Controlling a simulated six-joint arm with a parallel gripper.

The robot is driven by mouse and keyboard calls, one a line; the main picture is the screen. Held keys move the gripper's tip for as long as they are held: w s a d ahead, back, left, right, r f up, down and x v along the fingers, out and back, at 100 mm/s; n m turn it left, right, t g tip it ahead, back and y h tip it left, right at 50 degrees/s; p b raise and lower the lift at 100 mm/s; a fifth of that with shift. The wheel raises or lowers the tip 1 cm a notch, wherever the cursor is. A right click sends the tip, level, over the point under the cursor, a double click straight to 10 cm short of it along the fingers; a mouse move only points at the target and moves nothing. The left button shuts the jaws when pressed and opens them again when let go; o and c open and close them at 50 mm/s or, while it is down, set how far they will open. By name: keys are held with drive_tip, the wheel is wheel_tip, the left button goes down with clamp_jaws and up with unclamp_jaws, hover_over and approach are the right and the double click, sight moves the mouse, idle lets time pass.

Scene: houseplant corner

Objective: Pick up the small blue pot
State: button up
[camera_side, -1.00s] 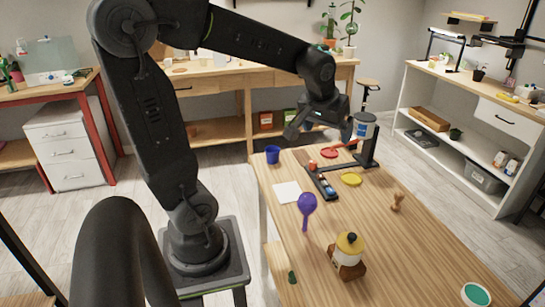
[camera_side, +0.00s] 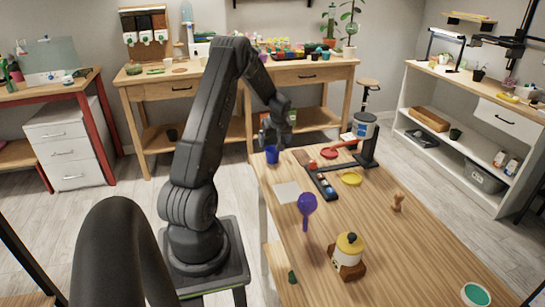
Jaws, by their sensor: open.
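The small blue pot (camera_side: 271,155) stands upright at the far left corner of the wooden table (camera_side: 390,255). My gripper (camera_side: 275,143) hangs just above it, pointing down. Its jaws are open and hold nothing that I can see. The gripper is dark and small in this view, so I cannot tell whether a finger touches the pot's rim.
Near the pot lie a white sheet (camera_side: 287,192), a dark tray (camera_side: 322,184) with small items, and a dark stand (camera_side: 369,148). The table's right middle is mostly clear.

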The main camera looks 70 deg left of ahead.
hover_over(273, 160)
drive_tip(key=f, duration=0.4)
drive_tip(key=shift+w+a+f, duration=0.15)
drive_tip(key=shift+a, duration=0.15)
drive_tip(key=shift+a+x, duration=0.15)
drive_tip(key=shift+x, duration=1.2)
drive_tip(key=shift+a+x, duration=0.15)
drive_tip(key=shift+x, duration=1.15)
drive_tip(key=shift+w, duration=0.1)
drive_tip(key=c, duration=1)
drive_tip(key=shift+r, duration=0.2)
